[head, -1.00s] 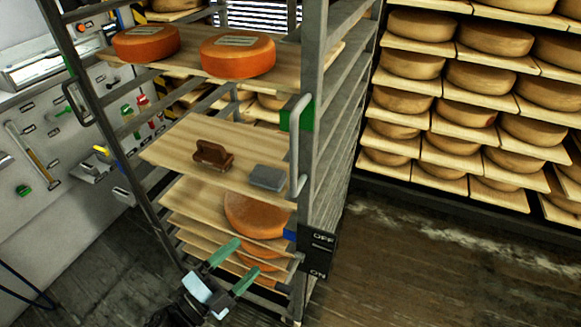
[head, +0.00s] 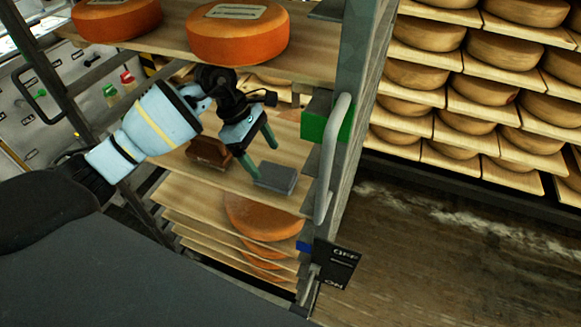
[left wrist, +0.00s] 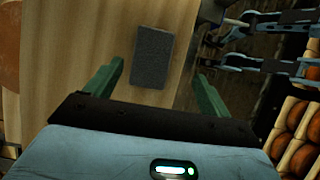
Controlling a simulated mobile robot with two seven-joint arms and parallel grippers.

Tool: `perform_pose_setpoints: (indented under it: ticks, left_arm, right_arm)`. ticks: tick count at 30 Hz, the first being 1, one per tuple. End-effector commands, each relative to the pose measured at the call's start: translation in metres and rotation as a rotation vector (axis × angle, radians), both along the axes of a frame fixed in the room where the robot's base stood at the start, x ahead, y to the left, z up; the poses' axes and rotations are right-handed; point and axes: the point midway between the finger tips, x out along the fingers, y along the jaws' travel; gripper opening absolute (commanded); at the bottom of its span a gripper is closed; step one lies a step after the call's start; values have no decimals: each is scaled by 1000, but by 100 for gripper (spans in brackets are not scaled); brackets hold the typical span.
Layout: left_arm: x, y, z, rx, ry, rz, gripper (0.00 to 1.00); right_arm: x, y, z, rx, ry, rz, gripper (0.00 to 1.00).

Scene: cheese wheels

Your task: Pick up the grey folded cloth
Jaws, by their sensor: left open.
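The grey folded cloth (head: 276,178) lies flat on a wooden shelf board (head: 292,150) of the rack, near the board's right end. In the left wrist view the cloth (left wrist: 153,57) shows as a dark grey rectangle ahead of the fingers. My left gripper (head: 261,155) is open, its green fingers just above and behind the cloth in the head view. In the left wrist view the fingers (left wrist: 160,74) stand apart on either side of the cloth's line, with nothing between them. Whether a fingertip touches the cloth I cannot tell.
A brown brush-like object (head: 210,152) lies left of the cloth, close to my gripper. Orange cheese wheels (head: 238,35) sit on the board above. The rack's grey post, a green block (head: 318,118) and a metal handle (head: 333,160) stand just right of the cloth.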

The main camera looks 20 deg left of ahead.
Motion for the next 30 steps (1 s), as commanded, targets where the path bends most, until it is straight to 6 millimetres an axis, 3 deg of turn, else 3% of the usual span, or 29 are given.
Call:
perform_pose_setpoints:
  ticks: [3,10,16,23,30]
  left_arm:
    - [4,14,5,60,-10,-9,82]
    - [4,14,3,67,-11,-12,82]
    - [5,7,-15,65,-10,-12,82]
    - [6,3,-22,63,-11,-11,82]
    - [9,-11,-50,62,-11,-10,82]
  right_arm:
    - [1,0,-1,0,-1,1,36]
    - [1,-1,-1,-2,0,1,36]
    - [0,-2,-1,-4,2,3,36]
    - [-3,-2,-1,-5,7,3,36]
    - [0,-2,7,-5,-4,2,36]
